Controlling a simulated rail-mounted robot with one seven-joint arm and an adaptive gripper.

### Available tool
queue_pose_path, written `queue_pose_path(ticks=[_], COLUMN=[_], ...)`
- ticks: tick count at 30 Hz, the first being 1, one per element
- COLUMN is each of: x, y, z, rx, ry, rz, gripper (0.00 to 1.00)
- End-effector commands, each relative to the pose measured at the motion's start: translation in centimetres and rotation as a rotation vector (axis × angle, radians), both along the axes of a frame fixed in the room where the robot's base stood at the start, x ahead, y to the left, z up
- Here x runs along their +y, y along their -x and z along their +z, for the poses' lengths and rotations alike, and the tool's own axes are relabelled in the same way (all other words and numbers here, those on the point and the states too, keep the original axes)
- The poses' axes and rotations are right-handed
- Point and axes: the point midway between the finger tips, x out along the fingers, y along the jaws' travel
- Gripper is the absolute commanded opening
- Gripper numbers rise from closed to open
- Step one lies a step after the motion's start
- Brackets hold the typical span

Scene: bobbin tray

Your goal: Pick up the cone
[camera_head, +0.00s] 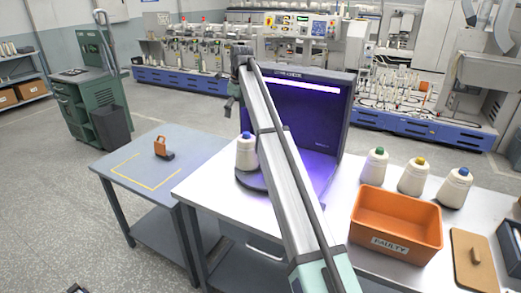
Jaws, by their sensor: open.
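A cream yarn cone (246,156) with a blue top stands upright on a dark round base in front of the purple-lit booth (345,115). Three more cream cones stand upright in a row at the right: one with a green top (375,166), one with a yellow top (413,178) and one with a blue top (455,188). The task does not say which cone is meant. My gripper (230,104) is small and dark at the far end of my arm. It appears above and slightly left of the cone at the booth, apart from it, open and empty.
An orange bin (395,229) labelled "FAULTY" stands in front of the row of cones. A brown board with a handle (475,262) lies right of it. The grey-blue side table (128,163) holds an orange-and-black device (162,148) and is otherwise mostly clear.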

Motion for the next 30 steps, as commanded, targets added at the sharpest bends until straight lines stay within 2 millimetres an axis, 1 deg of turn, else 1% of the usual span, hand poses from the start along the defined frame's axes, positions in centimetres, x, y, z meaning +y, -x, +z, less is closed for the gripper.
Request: queue_pose_path(ticks=[1,3,6,8,11,21,24,27,30], x=[-1.2,-2.6,-3.5,-3.7,-3.6,-3.0,-2.8,-2.7,-2.6], y=[-0.1,0.3,0.6,0.8,0.8,0.3,0.2,0.0,-0.1], z=[2.0,3.6,4.4,4.2,2.9,-3.7,-5.3,-6.5,-7.1], rx=[0.026,0.057,0.082,0.088,0.089,0.088,0.087,0.087,0.086], ry=[0.012,0.027,0.039,0.042,0.043,0.042,0.042,0.042,0.041], rz=[-0.055,-0.117,-0.165,-0.175,-0.177,-0.175,-0.174,-0.174,-0.174], gripper=[1.00,1.00,1.00,1.00,1.00,1.00,1.00,1.00,1.00])
